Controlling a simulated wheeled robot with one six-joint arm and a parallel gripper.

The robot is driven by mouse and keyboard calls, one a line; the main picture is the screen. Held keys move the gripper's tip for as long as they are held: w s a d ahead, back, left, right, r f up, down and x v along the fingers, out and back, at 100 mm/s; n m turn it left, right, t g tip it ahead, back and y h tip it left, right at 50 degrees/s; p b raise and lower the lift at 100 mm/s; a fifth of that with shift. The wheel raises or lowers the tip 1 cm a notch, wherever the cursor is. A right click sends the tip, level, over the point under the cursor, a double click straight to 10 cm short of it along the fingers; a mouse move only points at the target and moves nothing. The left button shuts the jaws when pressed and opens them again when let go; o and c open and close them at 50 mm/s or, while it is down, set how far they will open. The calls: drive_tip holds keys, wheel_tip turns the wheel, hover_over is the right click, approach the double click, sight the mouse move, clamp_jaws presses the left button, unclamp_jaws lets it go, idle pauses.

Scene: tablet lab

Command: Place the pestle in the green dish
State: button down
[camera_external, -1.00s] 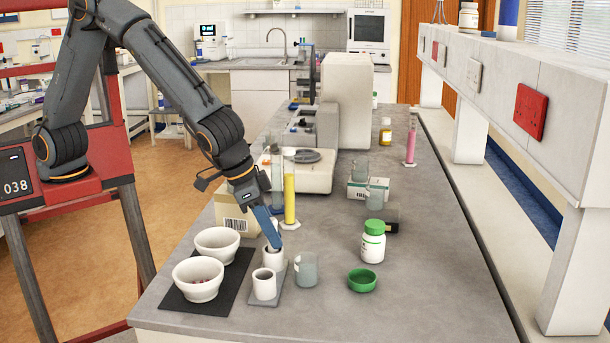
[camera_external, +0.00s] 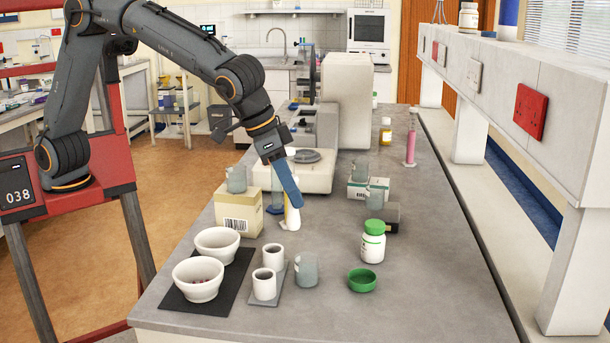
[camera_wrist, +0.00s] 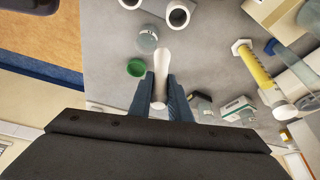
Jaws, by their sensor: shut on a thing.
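My gripper (camera_external: 296,203) is shut on the white pestle (camera_external: 289,221), in the air above the bench. In the wrist view the pestle (camera_wrist: 161,70) sticks out between the blue fingers (camera_wrist: 160,98), its wider end away from the gripper. The small green dish (camera_external: 362,280) stands on the bench to the right of and nearer the external camera than my gripper. It looks empty. In the wrist view the dish (camera_wrist: 136,67) is just left of the pestle.
A glass beaker (camera_external: 306,269) stands left of the dish; a white bottle with a green lid (camera_external: 373,243) stands behind it. Two white cups (camera_external: 264,285) and two white bowls (camera_external: 198,280) are farther left. A box (camera_external: 238,212) is left of my gripper. Bench right of the dish is clear.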

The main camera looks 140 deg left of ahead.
drive_tip(key=w+a+b, duration=0.1)
drive_tip(key=w+a, duration=0.8)
drive_tip(key=w, duration=0.4)
wheel_tip(320, 180, down, 11)
drive_tip(key=p, duration=0.3)
drive_tip(key=shift+d+r, duration=0.15)
drive_tip(key=c, duration=1.7)
unclamp_jaws()
drive_tip(key=shift+o, duration=0.3)
drive_tip(key=shift+r, duration=0.15)
drive_tip(key=b+v, duration=0.3)
drive_tip(key=v, duration=0.8)
drive_tip(key=shift+s+d+r+b, duration=0.15)
drive_tip(key=shift+d+r+b, duration=0.05)
drive_tip(key=shift+r+b, duration=0.15)
